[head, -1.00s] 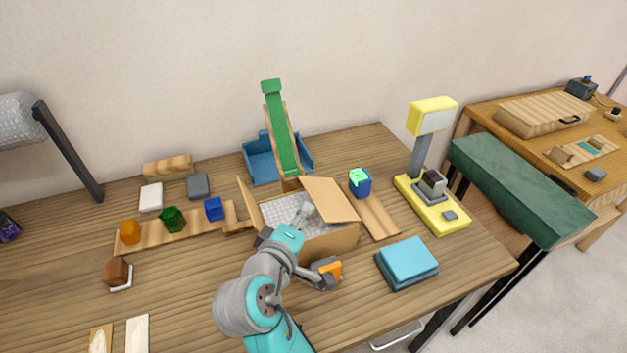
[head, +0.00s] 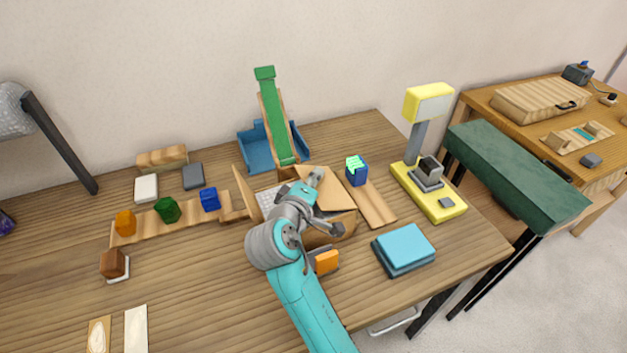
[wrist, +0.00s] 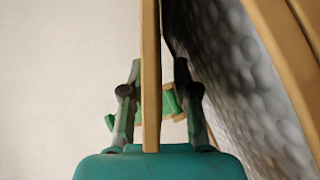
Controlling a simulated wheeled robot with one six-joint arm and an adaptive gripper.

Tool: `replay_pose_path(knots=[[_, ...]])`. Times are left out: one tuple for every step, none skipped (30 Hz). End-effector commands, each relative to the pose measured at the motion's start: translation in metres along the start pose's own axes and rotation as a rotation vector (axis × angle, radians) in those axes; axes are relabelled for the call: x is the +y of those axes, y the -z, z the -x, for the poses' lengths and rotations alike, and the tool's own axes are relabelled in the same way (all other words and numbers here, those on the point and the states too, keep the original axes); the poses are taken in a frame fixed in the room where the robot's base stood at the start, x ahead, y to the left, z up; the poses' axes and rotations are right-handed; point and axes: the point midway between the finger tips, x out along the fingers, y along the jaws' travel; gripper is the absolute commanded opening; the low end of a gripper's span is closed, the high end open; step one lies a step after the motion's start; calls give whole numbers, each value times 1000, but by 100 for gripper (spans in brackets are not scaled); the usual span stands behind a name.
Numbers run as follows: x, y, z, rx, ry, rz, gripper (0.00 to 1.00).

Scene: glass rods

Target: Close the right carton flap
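The open carton (head: 341,235) stands mid-table with bubble-wrap lining, which also shows at the right in the wrist view (wrist: 240,85). Its right flap (head: 322,190) is raised and leans outward; my arm covers part of it. Its left flap (head: 246,192) stands up. In the wrist view, my gripper (wrist: 158,70) has its fingers apart, one each side of a thin cardboard panel (wrist: 151,30) seen edge-on. Gaps show beside the panel, so the fingers do not clamp it. It looks like the right flap, but my arm hides the spot in the head view.
A blue cube (head: 357,173) on a wooden strip stands close right of the carton. An orange block (head: 326,262) sits before it. The green slide (head: 273,120) rises behind. Blue books (head: 404,248) and a yellow lamp (head: 428,192) are farther right.

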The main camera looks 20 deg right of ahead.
Motion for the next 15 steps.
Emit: replay_pose_path(knots=[[0,0,-1,0,0,0,30],[0,0,-1,0,0,0,30],[0,0,-1,0,0,0,30],[0,0,-1,0,0,0,30],[0,0,-1,0,0,0,30],[0,0,-1,0,0,-1,30],[0,0,-1,0,0,-1,30],[0,0,-1,0,0,-1,27],[0,0,-1,0,0,-1,17],[0,0,-1,0,0,-1,10],[0,0,-1,0,0,-1,2],[0,0,-1,0,0,-1,0],[0,0,-1,0,0,-1,0],[0,0,-1,0,0,-1,0],[0,0,-1,0,0,-1,0]])
